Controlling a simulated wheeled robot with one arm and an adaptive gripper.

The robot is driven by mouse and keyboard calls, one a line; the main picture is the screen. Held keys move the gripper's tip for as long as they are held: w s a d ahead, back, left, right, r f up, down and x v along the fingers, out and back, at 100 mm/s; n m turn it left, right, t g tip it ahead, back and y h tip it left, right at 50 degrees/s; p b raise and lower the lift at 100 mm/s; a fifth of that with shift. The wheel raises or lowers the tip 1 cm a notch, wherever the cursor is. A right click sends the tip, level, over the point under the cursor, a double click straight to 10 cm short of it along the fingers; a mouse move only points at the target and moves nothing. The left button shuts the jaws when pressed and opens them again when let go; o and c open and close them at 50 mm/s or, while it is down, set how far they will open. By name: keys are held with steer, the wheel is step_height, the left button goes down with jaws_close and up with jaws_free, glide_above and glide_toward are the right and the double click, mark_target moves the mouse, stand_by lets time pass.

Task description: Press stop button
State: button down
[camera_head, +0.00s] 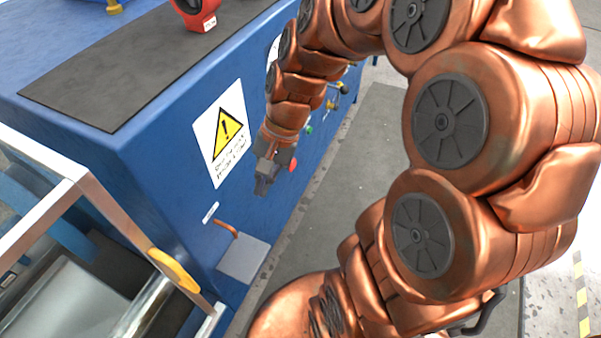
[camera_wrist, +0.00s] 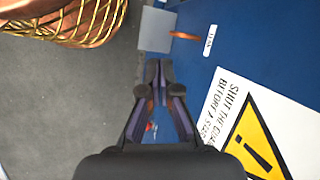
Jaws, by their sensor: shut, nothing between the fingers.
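A red button (camera_head: 292,165), which looks like the stop button, shows on the front of the blue machine (camera_head: 180,145), just right of my gripper. My gripper (camera_head: 262,188) is shut and empty, pointing downward in front of the blue panel. In the wrist view its dark fingertips (camera_wrist: 158,68) are together beside the panel. A small red spot (camera_wrist: 149,127) shows between the finger links there; I cannot tell if it is the button. A green button (camera_head: 309,130) sits farther along the panel, partly behind my arm.
A yellow warning sign (camera_head: 225,130) is left of my gripper. A grey box with an orange handle (camera_head: 243,258) juts from the panel below. A metal frame (camera_head: 75,185) stands at the left. A red valve part (camera_head: 196,14) is on top. Grey floor (camera_head: 350,160) lies right.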

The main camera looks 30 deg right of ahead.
steer(key=w+d+f+m+t+y+b, duration=0.2)
steer(key=w+d+f+m+t+b, duration=0.45)
steer(key=w+d+f+m, duration=0.7)
steer(key=d+f+m+t+h+b, duration=0.1)
steer(key=d+f+m+b, duration=0.4)
steer(key=d+f, duration=0.8)
steer(key=d+m+h, duration=0.1)
steer(key=d+m, duration=0.1)
steer(key=d, duration=0.2)
steer(key=shift+f+m, duration=0.2)
steer(key=shift+m, duration=0.15)
steer(key=shift+s+t, duration=0.1)
steer(key=shift+t, duration=0.15)
steer(key=b, duration=0.3)
glide_toward(294, 168)
steer(key=shift+x, duration=3.05)
steer(key=shift+d, duration=0.15)
